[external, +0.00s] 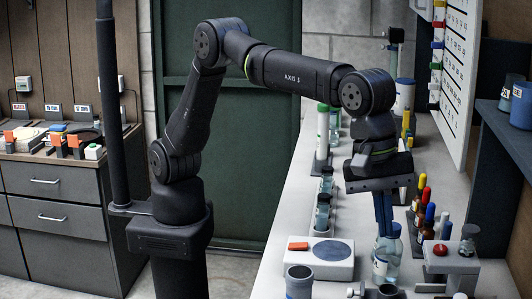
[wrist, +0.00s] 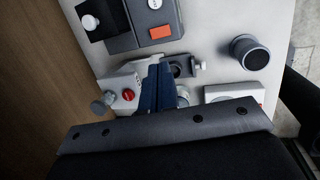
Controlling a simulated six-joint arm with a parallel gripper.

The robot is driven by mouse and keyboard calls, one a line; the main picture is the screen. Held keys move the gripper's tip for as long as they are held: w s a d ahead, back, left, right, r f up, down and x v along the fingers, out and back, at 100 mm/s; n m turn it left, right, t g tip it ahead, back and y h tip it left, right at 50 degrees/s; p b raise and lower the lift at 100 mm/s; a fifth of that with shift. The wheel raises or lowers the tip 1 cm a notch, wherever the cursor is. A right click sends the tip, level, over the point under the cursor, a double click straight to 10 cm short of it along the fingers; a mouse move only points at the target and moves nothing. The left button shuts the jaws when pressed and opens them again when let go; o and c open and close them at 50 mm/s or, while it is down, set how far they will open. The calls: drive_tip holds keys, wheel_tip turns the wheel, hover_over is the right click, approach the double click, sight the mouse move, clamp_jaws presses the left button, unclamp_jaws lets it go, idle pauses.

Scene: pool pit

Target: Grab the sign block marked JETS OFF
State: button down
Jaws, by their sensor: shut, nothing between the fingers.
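Small sign blocks stand in a row on the wooden cabinet at the far left of the external view: one with red lettering (external: 20,110), one in the middle (external: 53,109) and one at the right (external: 82,109). The lettering is too small to read surely, so I cannot tell which one says JETS OFF. My gripper (external: 384,230) is over the white counter on the right, pointing down with its blue fingers together and empty. It is far from the sign blocks. In the wrist view the shut fingers (wrist: 158,72) show above counter fittings, and no sign block is visible.
Clear bottles (external: 384,262) stand by my fingers, and colour-capped bottles (external: 424,205) are just right. A white device with an orange button (external: 318,257) and a grey cup (external: 299,283) are left of them. A red-button block (wrist: 128,95) shows in the wrist view.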

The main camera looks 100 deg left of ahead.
drive_tip(key=c, duration=2.1)
unclamp_jaws()
drive_tip(key=o, duration=1.1)
drive_tip(key=shift+c, duration=0.2)
